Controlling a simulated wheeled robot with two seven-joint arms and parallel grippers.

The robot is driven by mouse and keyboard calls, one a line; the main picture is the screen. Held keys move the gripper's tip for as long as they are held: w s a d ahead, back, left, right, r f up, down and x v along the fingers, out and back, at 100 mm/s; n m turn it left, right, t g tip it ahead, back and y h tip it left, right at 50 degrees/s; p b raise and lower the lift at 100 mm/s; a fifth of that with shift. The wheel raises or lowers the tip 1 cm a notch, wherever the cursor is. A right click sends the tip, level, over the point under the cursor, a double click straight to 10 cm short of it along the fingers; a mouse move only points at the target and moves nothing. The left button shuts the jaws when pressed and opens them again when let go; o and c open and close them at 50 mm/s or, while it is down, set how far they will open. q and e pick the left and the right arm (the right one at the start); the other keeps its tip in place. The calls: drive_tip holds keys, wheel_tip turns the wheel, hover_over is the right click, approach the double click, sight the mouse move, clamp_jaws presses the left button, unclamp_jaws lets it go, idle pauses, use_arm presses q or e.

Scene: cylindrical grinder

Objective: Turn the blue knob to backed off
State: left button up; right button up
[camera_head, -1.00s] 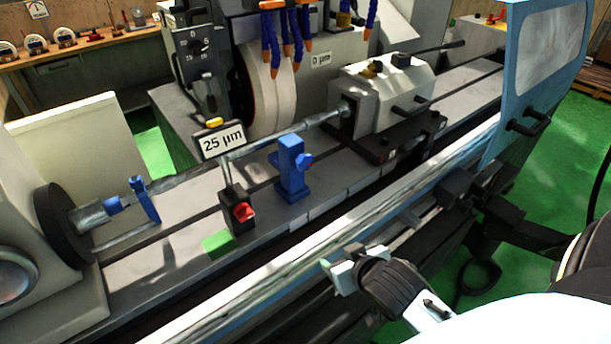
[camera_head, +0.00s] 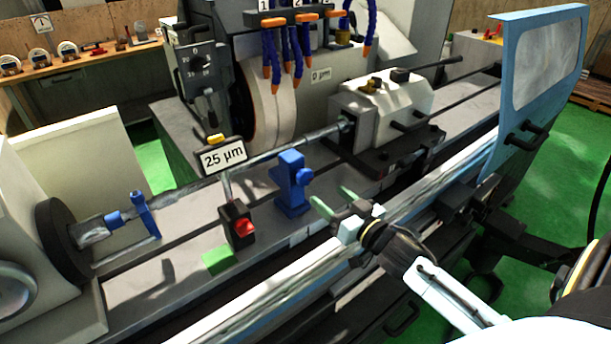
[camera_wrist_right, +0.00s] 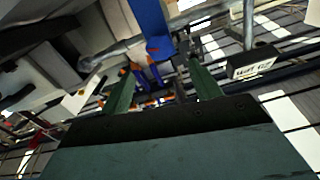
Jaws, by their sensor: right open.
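The blue knob (camera_head: 305,177) sticks out from the right side of the upright blue rest (camera_head: 291,190), beside the long workpiece. My right gripper (camera_head: 332,197) has green fingers spread apart and empty. It is just in front and to the lower right of the blue knob, apart from it in the head view. In the right wrist view, the blue rest (camera_wrist_right: 150,25) stands beyond the open fingers (camera_wrist_right: 160,67); the knob's pointing is too small to read. My left gripper is not in view.
A 25 µm display (camera_head: 223,157) stands over a black base with a red part (camera_head: 239,228), left of the rest. The workpiece (camera_head: 270,161) runs behind it to the tailstock (camera_head: 375,115). The grinding wheel (camera_head: 275,105) and blue hoses are behind. A rail (camera_head: 440,185) lies in front.

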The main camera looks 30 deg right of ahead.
sight(307, 178)
drive_tip(key=w, duration=0.7)
drive_tip(key=w+a, duration=0.1)
drive_tip(key=w, duration=0.2)
drive_tip(key=shift+w+p, duration=0.15)
drive_tip(key=shift+p, duration=0.25)
drive_tip(key=c, duration=1)
